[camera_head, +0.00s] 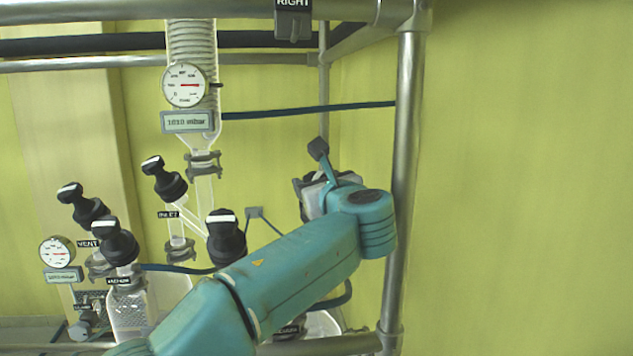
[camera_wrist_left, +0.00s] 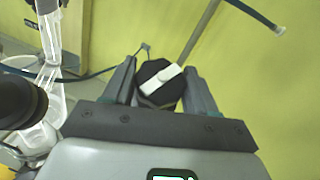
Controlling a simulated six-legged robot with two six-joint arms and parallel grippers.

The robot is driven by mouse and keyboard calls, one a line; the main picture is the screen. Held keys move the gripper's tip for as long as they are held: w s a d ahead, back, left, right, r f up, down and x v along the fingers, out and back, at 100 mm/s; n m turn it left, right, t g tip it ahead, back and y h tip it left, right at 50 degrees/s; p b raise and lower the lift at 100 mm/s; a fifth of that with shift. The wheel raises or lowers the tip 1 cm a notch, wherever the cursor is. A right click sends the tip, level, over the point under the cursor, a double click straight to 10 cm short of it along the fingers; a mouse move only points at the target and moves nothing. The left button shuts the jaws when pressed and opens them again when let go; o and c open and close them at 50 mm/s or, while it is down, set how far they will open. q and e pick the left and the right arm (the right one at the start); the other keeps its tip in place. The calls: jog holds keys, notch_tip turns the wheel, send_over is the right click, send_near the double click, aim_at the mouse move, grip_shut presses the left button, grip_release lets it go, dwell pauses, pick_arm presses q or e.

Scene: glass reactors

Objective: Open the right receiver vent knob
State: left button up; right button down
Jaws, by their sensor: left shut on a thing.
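A black knob (camera_wrist_left: 158,88) with a white bar on its top sits between the two fingers of my left gripper in the left wrist view. The white bar lies at a slant, its right end higher. My left gripper (camera_wrist_left: 161,80) is shut on this knob, one finger on each side. In the head view my left gripper (camera_head: 309,190) is at the end of the teal arm, near the right frame post. The knob is mostly hidden there, and no label on it can be read. My right gripper is not in view.
Other black knobs with white bars (camera_head: 226,238) stand left of my arm, one near a VENT label (camera_head: 87,244). A glass column with a gauge (camera_head: 187,86) hangs behind. A metal post (camera_head: 404,180) stands just right of my gripper. The wall beyond is clear.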

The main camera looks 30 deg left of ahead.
pick_arm(q)
jog(key=o, duration=0.8)
jog(key=shift+o, duration=0.8)
jog(key=shift+w+a+f, duration=0.1)
jog(key=shift+w+a, duration=0.05)
jog(key=b+v, duration=0.2)
jog(key=v, duration=0.5)
jog(key=shift+s+b, duration=0.2)
jog(key=shift+b, duration=0.1)
